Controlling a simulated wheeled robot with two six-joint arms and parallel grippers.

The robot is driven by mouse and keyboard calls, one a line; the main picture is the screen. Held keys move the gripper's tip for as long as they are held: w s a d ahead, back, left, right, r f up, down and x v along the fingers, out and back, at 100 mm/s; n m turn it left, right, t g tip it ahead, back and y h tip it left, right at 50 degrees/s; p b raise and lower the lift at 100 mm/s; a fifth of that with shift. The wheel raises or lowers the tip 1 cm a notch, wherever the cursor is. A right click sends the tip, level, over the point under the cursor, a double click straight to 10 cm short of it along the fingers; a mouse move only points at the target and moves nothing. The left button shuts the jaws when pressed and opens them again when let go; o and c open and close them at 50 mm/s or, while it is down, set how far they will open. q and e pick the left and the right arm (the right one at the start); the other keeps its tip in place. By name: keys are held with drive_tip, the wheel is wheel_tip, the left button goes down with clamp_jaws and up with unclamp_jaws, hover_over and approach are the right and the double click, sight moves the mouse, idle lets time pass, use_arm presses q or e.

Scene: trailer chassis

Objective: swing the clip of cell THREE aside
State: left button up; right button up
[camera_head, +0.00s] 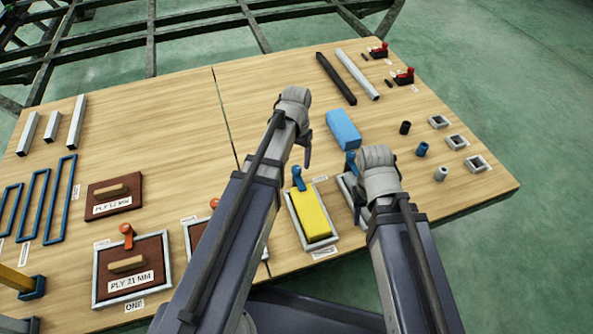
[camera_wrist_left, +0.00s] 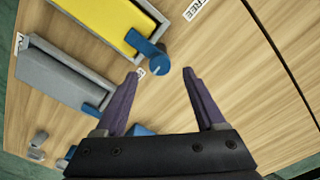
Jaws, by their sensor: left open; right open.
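Cell THREE is a grey frame (camera_head: 308,242) with a yellow block (camera_head: 312,214) in it. Its blue clip (camera_head: 298,180) stands at the frame's far end; in the left wrist view the clip (camera_wrist_left: 150,50) reaches over the end of the yellow block. A label (camera_wrist_left: 203,8) beside it is cut off, showing "REE". My left gripper (camera_head: 307,158) is above the table just beyond that clip, open and empty; its fingers (camera_wrist_left: 165,95) point past the clip, not touching it. My right gripper (camera_head: 362,205) is over the neighbouring cell, its fingertips mostly hidden.
The neighbouring frame with a grey block (camera_wrist_left: 62,72) has its own blue clip (camera_head: 350,160). A loose blue block (camera_head: 343,130) lies beyond. Framed brown boards (camera_head: 131,265) with orange clips are left. Bare tabletop lies left of my left gripper.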

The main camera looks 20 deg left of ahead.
sight(296, 168)
use_arm(q)
wheel_tip(296, 168, down, 4)
drive_tip(key=b, duration=0.3)
drive_tip(key=shift+f, duration=0.1)
drive_tip(key=shift+c, duration=0.3)
clamp_jaws()
